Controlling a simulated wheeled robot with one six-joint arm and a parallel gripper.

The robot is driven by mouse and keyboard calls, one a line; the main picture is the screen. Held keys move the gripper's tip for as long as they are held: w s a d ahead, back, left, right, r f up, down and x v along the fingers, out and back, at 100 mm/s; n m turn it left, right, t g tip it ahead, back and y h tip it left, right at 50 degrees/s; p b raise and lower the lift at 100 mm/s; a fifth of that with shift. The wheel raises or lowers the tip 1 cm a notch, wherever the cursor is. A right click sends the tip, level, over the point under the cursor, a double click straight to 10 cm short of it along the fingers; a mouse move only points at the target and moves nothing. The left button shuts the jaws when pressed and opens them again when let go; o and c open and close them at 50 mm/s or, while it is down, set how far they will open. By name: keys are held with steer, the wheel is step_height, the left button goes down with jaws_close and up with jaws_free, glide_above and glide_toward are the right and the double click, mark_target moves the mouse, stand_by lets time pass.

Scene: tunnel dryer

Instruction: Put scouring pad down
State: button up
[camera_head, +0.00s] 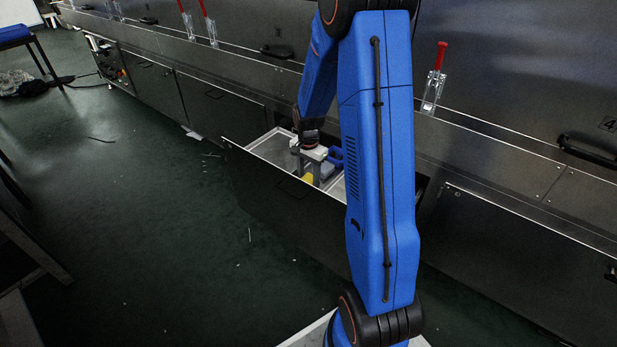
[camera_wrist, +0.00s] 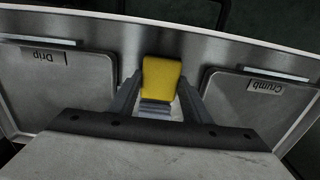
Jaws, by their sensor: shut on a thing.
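The scouring pad (camera_wrist: 161,78) is a yellow block between the two grey fingers of my gripper (camera_wrist: 160,98) in the wrist view. My gripper is shut on it. In the head view, my gripper (camera_head: 311,175) points down over an open drawer (camera_head: 262,148), with a small yellow patch of the pad (camera_head: 309,179) visible. In the wrist view, a grey panel labelled "Drip" (camera_wrist: 70,88) lies left of the pad and one labelled "Crumb" (camera_wrist: 255,105) lies right; both labels appear upside down. I cannot tell whether the pad touches the drawer floor.
A blue item (camera_head: 337,157) shows beside my gripper, partly hidden by my arm. Steel cabinets run along the machine, with red-handled clamps (camera_head: 437,75) above and a black door handle (camera_head: 590,150) at right. Green floor (camera_head: 130,220) is mostly open at left; a blue-topped stool (camera_head: 14,35) stands far left.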

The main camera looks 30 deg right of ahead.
mark_target(308, 179)
steer(key=shift+f, duration=0.15)
steer(key=o, duration=1)
steer(key=shift+o, duration=0.2)
step_height(308, 179, up, 12)
steer(key=s+a+r+n+t, duration=0.2)
steer(key=s+a+r+n, duration=0.5)
steer(key=s+a+r, duration=0.5)
steer(key=s+a+r+n+t, duration=0.1)
steer(key=s+a+n, duration=0.1)
steer(key=s, duration=0.7)
steer(key=s+a+r+n+t, duration=0.1)
steer(key=s+a+r+n, duration=0.1)
steer(key=s+n, duration=0.3)
steer(key=shift+s+r+t, duration=0.2)
steer(key=shift+s+t, duration=0.2)
steer(key=shift+s, duration=1.75)
